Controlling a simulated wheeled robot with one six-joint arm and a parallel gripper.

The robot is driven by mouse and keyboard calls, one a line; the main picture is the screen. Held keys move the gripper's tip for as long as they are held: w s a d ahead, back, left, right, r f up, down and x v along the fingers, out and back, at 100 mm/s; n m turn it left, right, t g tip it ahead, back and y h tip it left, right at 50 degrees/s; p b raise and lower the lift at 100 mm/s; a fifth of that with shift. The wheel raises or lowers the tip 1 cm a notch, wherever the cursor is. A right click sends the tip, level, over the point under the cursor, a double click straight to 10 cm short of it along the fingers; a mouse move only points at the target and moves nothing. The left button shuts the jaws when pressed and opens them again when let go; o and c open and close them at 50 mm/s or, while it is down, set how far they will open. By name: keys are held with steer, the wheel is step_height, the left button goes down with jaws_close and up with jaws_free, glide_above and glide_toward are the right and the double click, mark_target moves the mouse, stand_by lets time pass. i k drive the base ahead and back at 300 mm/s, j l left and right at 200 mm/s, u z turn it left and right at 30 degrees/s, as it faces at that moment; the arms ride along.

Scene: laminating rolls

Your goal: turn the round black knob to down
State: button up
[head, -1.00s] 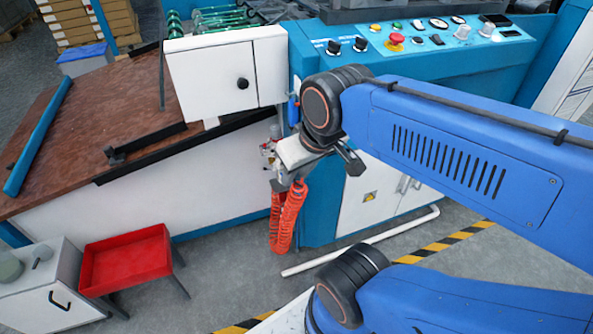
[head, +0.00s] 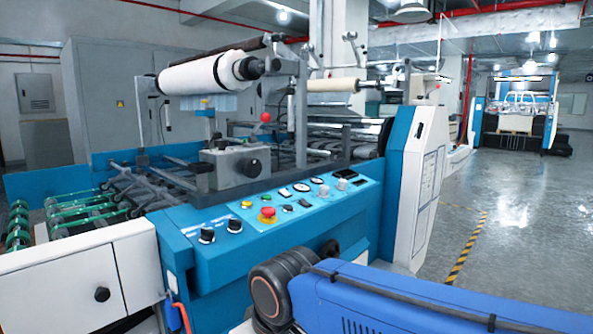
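A round black knob (head: 102,294) sits on the white front panel (head: 60,285) at the lower left. Two more black knobs, a left one (head: 207,234) and a right one (head: 234,225), stand on the blue control panel (head: 215,262). Another dark round knob (head: 253,167) is on the side of a grey box (head: 225,175) above the panel. I cannot tell which one the task means, and the pointer directions are too small to read. My blue arm is in the lower right; my gripper is out of view.
A red emergency button (head: 267,212), several small buttons and gauges share the control panel. Green rollers (head: 50,227) lie at the left. A white roll (head: 205,75) hangs above the machine. The floor (head: 520,225) at the right is open, with a yellow-black strip.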

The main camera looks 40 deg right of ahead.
mark_target(251, 168)
steer(key=z, duration=0.7)
